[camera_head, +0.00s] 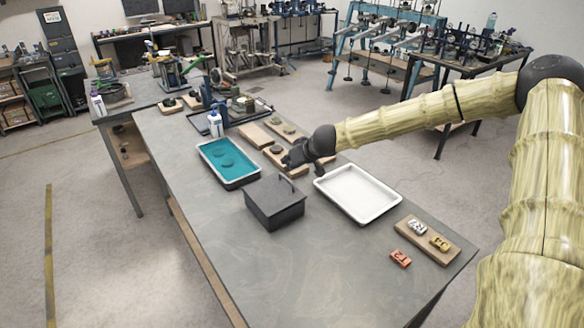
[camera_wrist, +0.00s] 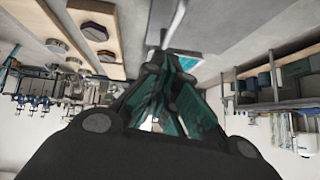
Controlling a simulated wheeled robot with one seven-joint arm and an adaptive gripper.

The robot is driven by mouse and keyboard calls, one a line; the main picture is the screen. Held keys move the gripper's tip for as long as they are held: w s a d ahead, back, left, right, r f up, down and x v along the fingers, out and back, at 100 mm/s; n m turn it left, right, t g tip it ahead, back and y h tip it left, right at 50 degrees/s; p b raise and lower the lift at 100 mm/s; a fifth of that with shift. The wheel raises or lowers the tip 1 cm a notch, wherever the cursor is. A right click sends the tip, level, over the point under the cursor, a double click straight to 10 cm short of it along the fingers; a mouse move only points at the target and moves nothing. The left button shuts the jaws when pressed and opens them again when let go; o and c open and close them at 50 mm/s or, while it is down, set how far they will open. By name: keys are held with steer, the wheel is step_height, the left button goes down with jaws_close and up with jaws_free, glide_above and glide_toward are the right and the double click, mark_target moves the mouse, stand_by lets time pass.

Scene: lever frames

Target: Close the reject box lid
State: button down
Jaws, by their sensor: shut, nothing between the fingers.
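The dark grey reject box (camera_head: 274,212) stands on the workbench near the middle of the head view. Its lid (camera_head: 275,194) lies over the top, roughly level, with a small upright handle near the far edge. I cannot tell whether the lid is fully seated. My gripper (camera_head: 291,161) is shut and empty, above the bench just beyond the box's far side and apart from it as far as I can see. In the wrist view my gripper's fingers (camera_wrist: 168,62) come together; a dark shape beyond them is too unclear to name.
A blue-lined tray (camera_head: 229,163) is left of the box, and a white tray (camera_head: 357,193) is to its right. Wooden boards with parts (camera_head: 287,131) lie beyond my gripper. The front of the bench (camera_head: 235,255) is clear.

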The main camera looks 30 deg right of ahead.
steer(key=shift+a+f, duration=0.1)
steer(key=shift+f, duration=0.75)
steer(key=shift+f, duration=0.15)
